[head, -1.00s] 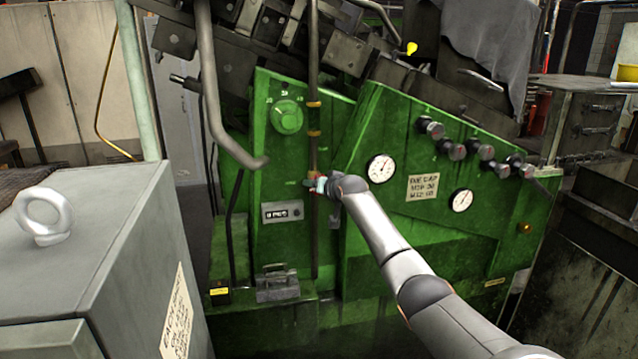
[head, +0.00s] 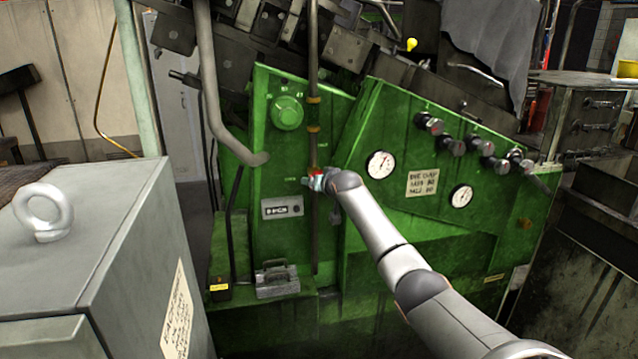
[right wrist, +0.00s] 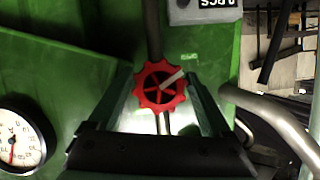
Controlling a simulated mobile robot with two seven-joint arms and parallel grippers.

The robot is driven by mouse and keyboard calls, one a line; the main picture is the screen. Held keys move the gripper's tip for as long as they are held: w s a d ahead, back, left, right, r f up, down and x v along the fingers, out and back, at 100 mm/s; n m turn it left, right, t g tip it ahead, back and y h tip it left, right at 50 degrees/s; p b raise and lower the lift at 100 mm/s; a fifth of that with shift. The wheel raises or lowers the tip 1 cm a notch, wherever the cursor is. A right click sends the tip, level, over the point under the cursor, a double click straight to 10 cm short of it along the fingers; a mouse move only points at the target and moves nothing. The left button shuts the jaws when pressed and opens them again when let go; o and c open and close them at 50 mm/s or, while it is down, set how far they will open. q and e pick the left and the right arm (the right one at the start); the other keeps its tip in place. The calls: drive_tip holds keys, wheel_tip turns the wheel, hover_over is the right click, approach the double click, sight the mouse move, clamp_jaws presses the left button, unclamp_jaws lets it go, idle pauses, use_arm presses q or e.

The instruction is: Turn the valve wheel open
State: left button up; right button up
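The valve wheel (right wrist: 148,94) is small, red and spoked, and sits on a vertical pipe on the green machine. In the head view it is a red spot (head: 316,173) at the end of my right arm, mostly hidden by the gripper. My right gripper (right wrist: 160,82) is open, with one finger on each side of the wheel in the right wrist view. The fingertips are close to the rim; I cannot tell whether they touch it. A pale bar crosses the wheel's upper right part. In the head view the right gripper (head: 318,182) is small. My left gripper is out of view.
The vertical pipe (head: 313,120) runs past the wheel. A thick grey bent pipe (head: 213,105) ends to its left. Pressure gauges (head: 380,165) and several knobs are on the panel to the right. A grey cabinet (head: 110,245) with a lifting ring stands at the left front.

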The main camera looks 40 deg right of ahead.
drive_tip(key=shift+s, duration=0.1)
use_arm(q)
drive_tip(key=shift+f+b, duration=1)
drive_tip(key=shift+b, duration=0.05)
use_arm(e)
drive_tip(key=v, duration=1.2)
drive_tip(key=shift+s+a+r, duration=0.1)
drive_tip(key=shift+s, duration=0.05)
